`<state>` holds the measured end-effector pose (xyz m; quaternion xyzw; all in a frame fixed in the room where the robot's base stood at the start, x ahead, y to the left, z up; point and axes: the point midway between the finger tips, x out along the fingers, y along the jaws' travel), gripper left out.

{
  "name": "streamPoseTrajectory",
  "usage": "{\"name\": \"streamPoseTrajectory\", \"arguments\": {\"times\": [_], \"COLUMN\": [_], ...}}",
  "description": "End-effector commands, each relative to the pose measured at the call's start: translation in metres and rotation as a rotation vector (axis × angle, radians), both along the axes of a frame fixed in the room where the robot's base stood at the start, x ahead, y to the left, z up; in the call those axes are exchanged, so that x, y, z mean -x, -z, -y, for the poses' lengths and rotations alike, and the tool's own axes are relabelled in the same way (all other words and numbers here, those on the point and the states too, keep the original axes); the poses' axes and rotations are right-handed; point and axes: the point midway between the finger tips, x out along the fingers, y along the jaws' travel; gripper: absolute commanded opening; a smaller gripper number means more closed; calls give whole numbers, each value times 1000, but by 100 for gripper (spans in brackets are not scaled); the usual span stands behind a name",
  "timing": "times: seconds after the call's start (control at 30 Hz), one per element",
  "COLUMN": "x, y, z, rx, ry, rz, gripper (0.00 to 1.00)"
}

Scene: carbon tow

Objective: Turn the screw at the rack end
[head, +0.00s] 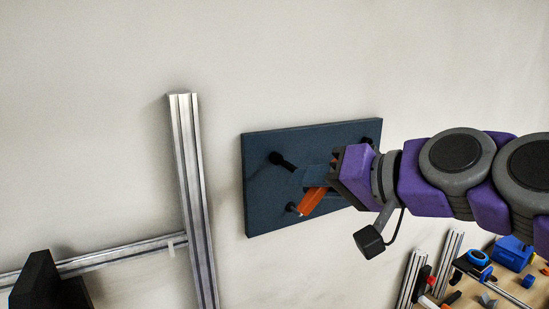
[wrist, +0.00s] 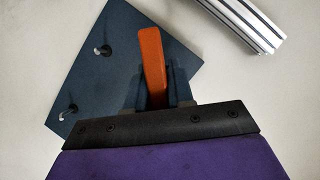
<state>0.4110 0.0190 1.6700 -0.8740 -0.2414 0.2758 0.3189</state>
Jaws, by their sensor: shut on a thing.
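My gripper (head: 314,185) is in front of a dark blue wall panel (head: 262,215). It is shut on an orange handle-like piece (head: 312,201), which also shows between the fingers in the wrist view (wrist: 152,62). The piece points down and left in the head view; its held end is partly hidden. I cannot tell whether it touches the panel. Black pegs stick out of the panel, one at upper left (head: 281,159). An aluminium rack upright (head: 190,190) stands left of the panel, joined by a crosswise rail (head: 120,254). I cannot make out a screw on it.
A black block (head: 38,283) sits at the rail's left. At lower right, a wooden board (head: 505,290) holds several tools, a blue box (head: 512,253) and a tape measure (head: 477,259). Bare wall lies between the panel and the upright.

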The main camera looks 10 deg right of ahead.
Motion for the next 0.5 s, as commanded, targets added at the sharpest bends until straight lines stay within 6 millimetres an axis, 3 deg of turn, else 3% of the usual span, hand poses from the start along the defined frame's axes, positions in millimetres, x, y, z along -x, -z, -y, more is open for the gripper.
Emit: {"name": "streamPoseTrajectory", "arguments": {"times": [0.5], "x": [-11], "y": [-1], "z": [-4], "rx": [-1], "ry": [0], "rz": [1], "gripper": [0]}}
